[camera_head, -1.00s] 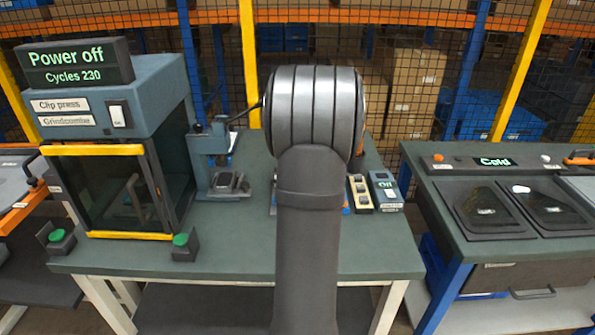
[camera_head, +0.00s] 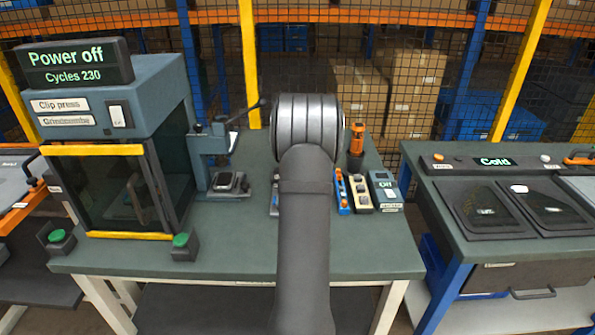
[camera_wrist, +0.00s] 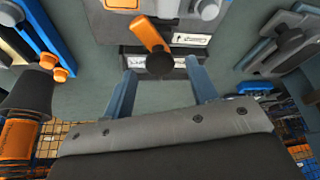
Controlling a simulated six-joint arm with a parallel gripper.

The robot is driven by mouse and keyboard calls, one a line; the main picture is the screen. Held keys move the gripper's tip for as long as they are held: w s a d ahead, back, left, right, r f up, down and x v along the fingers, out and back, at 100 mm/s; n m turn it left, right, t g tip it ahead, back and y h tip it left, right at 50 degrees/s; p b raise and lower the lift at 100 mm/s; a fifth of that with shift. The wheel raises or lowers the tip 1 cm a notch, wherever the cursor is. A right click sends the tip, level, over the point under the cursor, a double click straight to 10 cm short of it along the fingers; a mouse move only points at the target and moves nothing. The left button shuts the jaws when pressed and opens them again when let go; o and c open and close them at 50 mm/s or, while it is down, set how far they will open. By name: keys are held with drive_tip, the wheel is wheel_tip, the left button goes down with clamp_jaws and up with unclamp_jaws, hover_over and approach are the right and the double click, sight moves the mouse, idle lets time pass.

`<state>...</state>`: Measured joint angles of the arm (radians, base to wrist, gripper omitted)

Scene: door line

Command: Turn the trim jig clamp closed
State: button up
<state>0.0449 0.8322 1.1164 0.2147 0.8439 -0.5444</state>
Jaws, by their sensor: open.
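The trim jig (camera_wrist: 170,62) lies ahead of my gripper in the wrist view, a grey block with a white label plate. Its clamp shows as an orange lever (camera_wrist: 150,34) with a round dark end, slanting across the block's edge. My gripper (camera_wrist: 160,88) is open, its two blue-grey fingers apart and pointing toward the jig. The dark end of the lever appears between and just beyond the fingertips. I see nothing held, and cannot tell whether anything touches. In the head view my arm hides the gripper and most of the jig.
A hand press (camera_head: 225,155) with a long lever stands left of my arm. A blue strip with orange knobs (camera_head: 342,192), an orange-topped tool (camera_head: 357,138) and a small switch box (camera_head: 385,190) stand to the right.

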drive_tip(key=shift+w+f, duration=0.15)
drive_tip(key=shift+f, duration=0.25)
drive_tip(key=shift+c, duration=0.3)
drive_tip(key=c, duration=0.9)
drive_tip(key=shift+a, duration=0.1)
drive_tip(key=m+h, duration=0.1)
drive_tip(key=m, duration=0.3)
drive_tip(key=shift+a+h, duration=0.2)
drive_tip(key=shift+h, duration=0.2)
drive_tip(key=shift+a+m+h, duration=0.1)
drive_tip(key=shift+m+h, duration=0.5)
drive_tip(key=shift+m, duration=1)
